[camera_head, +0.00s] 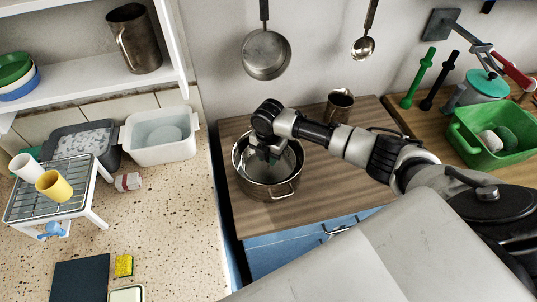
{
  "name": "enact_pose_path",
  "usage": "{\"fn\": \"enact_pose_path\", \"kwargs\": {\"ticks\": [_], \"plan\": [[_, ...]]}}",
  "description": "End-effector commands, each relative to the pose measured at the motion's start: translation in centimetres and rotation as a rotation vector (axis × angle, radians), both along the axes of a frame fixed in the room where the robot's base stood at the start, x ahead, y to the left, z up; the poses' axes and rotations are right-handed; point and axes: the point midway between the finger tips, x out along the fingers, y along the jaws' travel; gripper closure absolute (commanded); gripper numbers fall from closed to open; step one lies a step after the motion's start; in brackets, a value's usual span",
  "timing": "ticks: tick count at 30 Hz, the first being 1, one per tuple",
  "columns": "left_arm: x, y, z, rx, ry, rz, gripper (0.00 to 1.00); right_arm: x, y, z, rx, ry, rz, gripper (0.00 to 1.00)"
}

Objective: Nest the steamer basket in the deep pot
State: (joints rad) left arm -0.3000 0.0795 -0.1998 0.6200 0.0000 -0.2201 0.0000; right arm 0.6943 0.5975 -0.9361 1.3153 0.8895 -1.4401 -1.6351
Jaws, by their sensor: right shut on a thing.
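The deep pot (268,191) is shiny metal with a side handle and stands on the wooden counter in the middle of the head view. My right gripper (264,156) points down into the pot's mouth from above. It is shut on a grey metal piece inside the rim, which looks like the steamer basket (288,163). The gripper and wrist hide much of the basket, and I cannot tell whether it rests on the pot's bottom. My left gripper is out of view.
A metal jug (340,106) stands behind the pot to the right. A pan (266,55) and a ladle (364,46) hang on the wall. A green tub (470,144) is at the right. The speckled left counter holds a white basin (161,149) and a rack (58,190).

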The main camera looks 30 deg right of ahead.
Motion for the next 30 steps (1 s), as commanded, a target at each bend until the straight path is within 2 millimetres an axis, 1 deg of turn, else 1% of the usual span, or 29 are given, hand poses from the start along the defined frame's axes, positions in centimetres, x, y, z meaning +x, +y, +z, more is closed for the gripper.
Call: {"fn": "enact_pose_path", "kwargs": {"ticks": [9,10,15,16,21,23,24,26,27,30], "plan": [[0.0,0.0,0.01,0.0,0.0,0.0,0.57,0.02,0.01,0.0,0.0,0.0,0.0,1.0],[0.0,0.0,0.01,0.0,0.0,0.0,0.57,0.01,0.02,0.0,0.0,0.0,0.0,0.72],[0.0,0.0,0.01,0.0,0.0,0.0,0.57,0.01,0.02,0.0,0.0,0.0,0.0,0.46],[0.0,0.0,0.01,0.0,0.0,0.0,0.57,0.01,0.02,0.0,0.0,0.0,0.0,0.44],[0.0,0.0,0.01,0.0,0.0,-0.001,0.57,0.0,0.01,-0.01,0.0,0.0,0.0,0.44],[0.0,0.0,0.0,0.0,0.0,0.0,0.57,-0.03,0.01,-0.06,-0.001,0.001,0.0,0.36],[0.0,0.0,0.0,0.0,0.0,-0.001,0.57,-0.03,0.01,-0.06,-0.001,0.001,0.0,0.3],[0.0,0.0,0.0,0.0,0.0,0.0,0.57,-0.03,0.01,-0.06,-0.001,0.001,0.0,0.21],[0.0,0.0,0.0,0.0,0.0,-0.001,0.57,-0.03,0.01,-0.06,-0.001,0.001,0.0,0.18],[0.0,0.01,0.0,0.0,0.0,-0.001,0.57,-0.03,0.01,-0.05,-0.001,0.001,0.0,0.18]]}}
